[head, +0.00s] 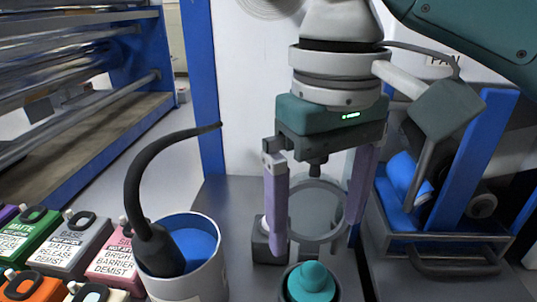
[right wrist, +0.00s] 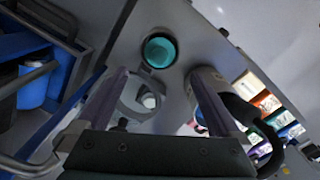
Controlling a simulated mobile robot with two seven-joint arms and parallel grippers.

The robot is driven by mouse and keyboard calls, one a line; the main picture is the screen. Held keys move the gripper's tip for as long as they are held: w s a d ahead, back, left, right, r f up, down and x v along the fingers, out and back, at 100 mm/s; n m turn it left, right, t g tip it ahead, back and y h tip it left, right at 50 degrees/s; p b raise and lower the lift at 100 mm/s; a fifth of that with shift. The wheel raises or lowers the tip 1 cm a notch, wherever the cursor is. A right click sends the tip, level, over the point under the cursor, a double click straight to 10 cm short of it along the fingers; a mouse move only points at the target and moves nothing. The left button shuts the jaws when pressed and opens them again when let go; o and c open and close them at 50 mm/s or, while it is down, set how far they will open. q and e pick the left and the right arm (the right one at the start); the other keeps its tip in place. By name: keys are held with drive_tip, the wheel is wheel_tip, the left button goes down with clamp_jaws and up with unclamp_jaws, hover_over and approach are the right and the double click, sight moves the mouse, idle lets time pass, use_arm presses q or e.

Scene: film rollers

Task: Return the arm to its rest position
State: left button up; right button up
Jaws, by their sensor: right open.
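My right arm comes down from the top of the head view. Its gripper (head: 316,236) points down with its two purple fingers spread wide and nothing held between them. A grey ring-shaped stand (head: 318,238) shows between and behind the fingers; whether they touch it cannot be told. In the right wrist view the gripper (right wrist: 158,76) is also open, with the ring stand (right wrist: 128,97) between its fingers and a round teal piece (right wrist: 159,51) beyond the tips. My left gripper is not in view.
The teal piece (head: 311,282) sits in a dark holder at the front. A white bucket (head: 190,285) with blue inside and a black curved hose (head: 133,175) stands left. Several labelled bottles (head: 77,245) are at far left. A wire rack (head: 440,240) with a blue roll is right.

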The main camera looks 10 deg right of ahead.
drive_tip(key=s+a+f+n+t+y+p, duration=0.1)
drive_tip(key=s+a+y+p, duration=0.3)
drive_tip(key=s, duration=0.3)
drive_tip(key=s+d+r+m+t+h+p, duration=0.1)
drive_tip(key=s+d+h+p, duration=0.15)
drive_tip(key=s+d, duration=0.3)
drive_tip(key=s+d+r+m+t+h+p, duration=0.1)
drive_tip(key=s+d+r+t+p, duration=0.2)
drive_tip(key=d, duration=0.4)
wheel_tip(320, 180, up, 36)
drive_tip(key=s+g+p, duration=0.1)
drive_tip(key=p, duration=3.6)
drive_tip(key=shift+a+r+p, duration=0.15)
drive_tip(key=shift+p, duration=0.25)
drive_tip(key=shift+s, duration=0.1)
